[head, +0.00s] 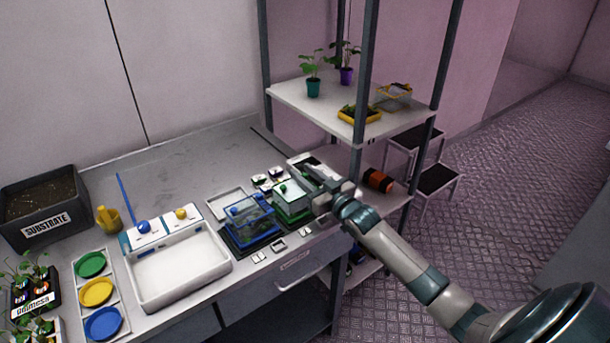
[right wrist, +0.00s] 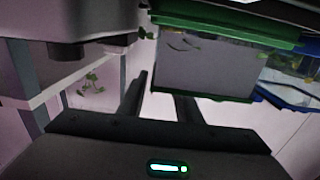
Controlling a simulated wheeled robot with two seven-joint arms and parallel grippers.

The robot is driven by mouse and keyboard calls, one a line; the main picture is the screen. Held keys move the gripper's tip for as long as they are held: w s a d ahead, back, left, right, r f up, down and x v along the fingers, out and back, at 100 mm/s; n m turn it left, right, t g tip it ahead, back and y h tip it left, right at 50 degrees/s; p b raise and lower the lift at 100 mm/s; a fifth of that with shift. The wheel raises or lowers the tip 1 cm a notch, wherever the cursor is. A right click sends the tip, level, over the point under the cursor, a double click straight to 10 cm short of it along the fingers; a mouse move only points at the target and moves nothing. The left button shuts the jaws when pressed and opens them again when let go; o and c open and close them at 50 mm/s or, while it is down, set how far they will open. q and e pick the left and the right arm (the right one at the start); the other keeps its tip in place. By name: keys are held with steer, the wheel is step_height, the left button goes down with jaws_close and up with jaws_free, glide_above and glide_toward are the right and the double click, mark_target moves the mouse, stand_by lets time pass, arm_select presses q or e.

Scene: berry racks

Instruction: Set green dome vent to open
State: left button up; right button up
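The green dome (head: 292,203) is a clear box with green edges on the workbench, beside a blue-edged dome (head: 250,222) on its left. A small green knob (head: 283,188) shows on its top; whether the vent is open is too small to tell. My right gripper (head: 318,181) is just right of the green dome, near its top. In the right wrist view the two fingers (right wrist: 160,103) stand apart with nothing between them, and the dome's clear wall and green rim (right wrist: 225,28) are close beyond them. My left gripper is in neither view.
A white tray (head: 178,292), colored dishes (head: 96,292) and a substrate bin (head: 40,225) stand to the left. A shelf rack (head: 290,96) with plants rises just behind and right of my right gripper.

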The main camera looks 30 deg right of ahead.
steer(key=shift+s, duration=0.1)
